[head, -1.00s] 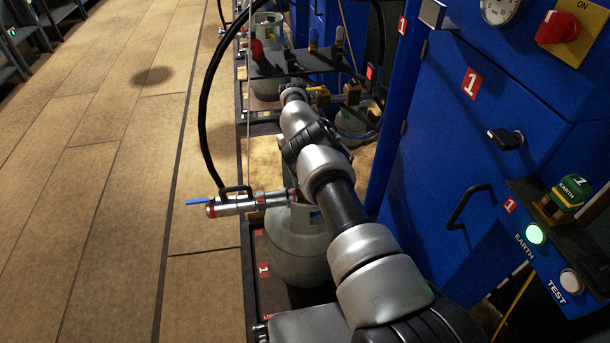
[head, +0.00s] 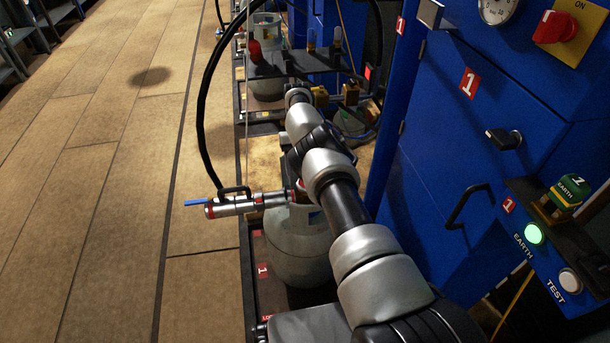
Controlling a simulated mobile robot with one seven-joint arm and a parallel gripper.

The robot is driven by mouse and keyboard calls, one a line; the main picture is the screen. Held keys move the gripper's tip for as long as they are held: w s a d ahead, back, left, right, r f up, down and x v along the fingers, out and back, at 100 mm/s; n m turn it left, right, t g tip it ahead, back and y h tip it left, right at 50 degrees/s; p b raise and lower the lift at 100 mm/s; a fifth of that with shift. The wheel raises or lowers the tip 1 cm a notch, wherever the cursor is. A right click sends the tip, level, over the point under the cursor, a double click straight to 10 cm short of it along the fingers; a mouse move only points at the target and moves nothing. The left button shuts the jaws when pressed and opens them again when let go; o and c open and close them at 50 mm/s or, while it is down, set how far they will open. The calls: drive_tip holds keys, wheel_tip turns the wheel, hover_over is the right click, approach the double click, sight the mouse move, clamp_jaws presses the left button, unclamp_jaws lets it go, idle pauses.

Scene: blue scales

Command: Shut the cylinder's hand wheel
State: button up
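The grey gas cylinder (head: 297,258) stands upright on a dark scale platform beside the blue cabinet, partly covered by my arm. A small red part (head: 299,186) shows at its top, against the edge of my arm; it may be the hand wheel, but most of it is hidden. A silver hose coupling (head: 240,205) with a blue lever joins the cylinder's top from the left. My arm reaches forward over the cylinder. My gripper is hidden behind my own arm links, so I cannot see whether it touches the wheel.
A black hose (head: 201,110) arches up from the coupling. The blue cabinet (head: 430,180) stands close on the right, with a black handle (head: 468,206) and a green-lit EARTH button (head: 534,234). A dark shelf (head: 305,62) lies beyond my arm. The floor at left is open.

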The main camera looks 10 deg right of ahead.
drive_tip(key=shift+o, duration=0.5)
drive_tip(key=shift+r, duration=0.15)
wheel_tip(320, 180, up, 10)
drive_tip(key=p, duration=0.2)
drive_tip(key=shift+p, duration=0.4)
drive_tip(key=shift+d, duration=0.1)
